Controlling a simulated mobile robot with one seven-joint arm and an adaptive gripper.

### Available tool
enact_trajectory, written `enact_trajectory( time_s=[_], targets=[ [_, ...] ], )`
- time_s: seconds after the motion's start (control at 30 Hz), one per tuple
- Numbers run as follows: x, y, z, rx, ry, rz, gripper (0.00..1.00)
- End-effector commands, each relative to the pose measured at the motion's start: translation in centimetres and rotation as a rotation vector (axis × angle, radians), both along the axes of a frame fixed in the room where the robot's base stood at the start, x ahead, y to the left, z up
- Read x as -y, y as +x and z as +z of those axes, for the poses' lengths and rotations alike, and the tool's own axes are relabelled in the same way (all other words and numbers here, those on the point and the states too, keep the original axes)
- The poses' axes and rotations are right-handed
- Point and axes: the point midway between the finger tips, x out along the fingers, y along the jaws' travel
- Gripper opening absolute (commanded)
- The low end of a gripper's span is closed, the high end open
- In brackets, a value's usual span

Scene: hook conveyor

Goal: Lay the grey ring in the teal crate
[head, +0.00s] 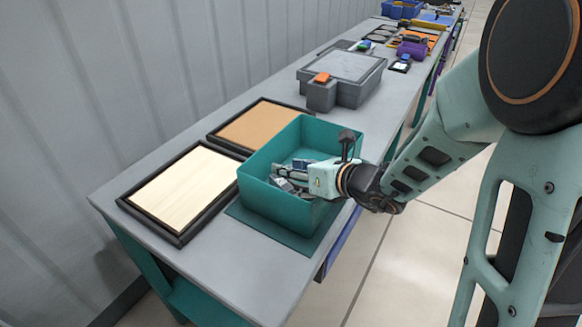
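The teal crate (271,203) stands on a teal mat near the front right edge of the grey table. My gripper (284,178) reaches into it from the right, with its fingers below the rim. The fingers are small and partly overlap in this view, so I cannot tell whether they are open or shut. I cannot make out the grey ring; grey shapes show around the fingertips, but I cannot separate them from the gripper.
Two black-framed trays, one pale (182,189) and one tan (262,124), lie left of and behind the crate. A grey box (341,72) with an orange-topped block (321,93) stands farther back. Several items lie beyond. A panelled wall (95,95) runs along the left.

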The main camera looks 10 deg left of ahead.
Motion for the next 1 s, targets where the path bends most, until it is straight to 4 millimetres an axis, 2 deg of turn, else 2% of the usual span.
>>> enact_trajectory(
  time_s=[0.17,0.7,1.0],
  targets=[
    [0.6,-0.3,0.5,0.002,0.000,-0.001,0.36],
    [8.0,-5.5,4.7,0.002,0.000,-0.003,0.36],
    [8.9,-6.4,5.1,0.000,0.000,0.001,0.36]
  ],
)
